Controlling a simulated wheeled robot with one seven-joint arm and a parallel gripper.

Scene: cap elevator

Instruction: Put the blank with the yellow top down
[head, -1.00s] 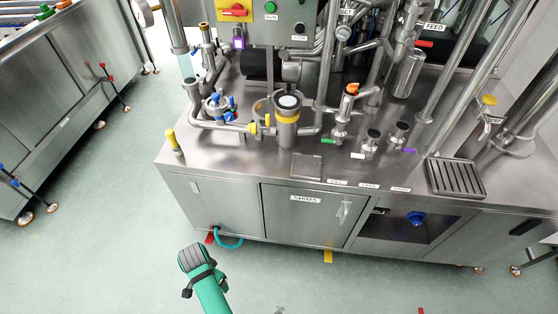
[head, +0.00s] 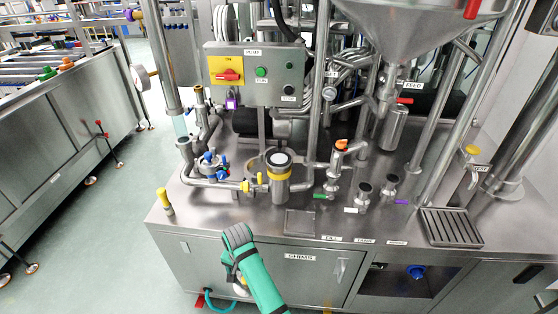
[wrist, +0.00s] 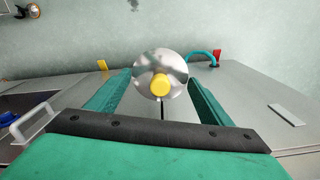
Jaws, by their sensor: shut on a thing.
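The blank is a round shiny metal piece (wrist: 160,92) with a yellow knob-like top (wrist: 160,85), seen from above in the wrist view. My gripper (wrist: 160,80) is shut on it, with one teal finger on each side. In the head view my teal arm with its grey end (head: 238,236) is in front of the steel cabinet, at the counter's front edge. The blank is mostly hidden there behind and below my arm. No surface shows touching the blank's underside.
The steel counter carries a yellow-topped post (head: 165,201), a yellow-banded cylinder (head: 279,178), several valves and a slotted drain tray (head: 450,228). A flat square plate (head: 300,222) lies near the front edge. A control box (head: 258,74) stands behind. Floor at left is open.

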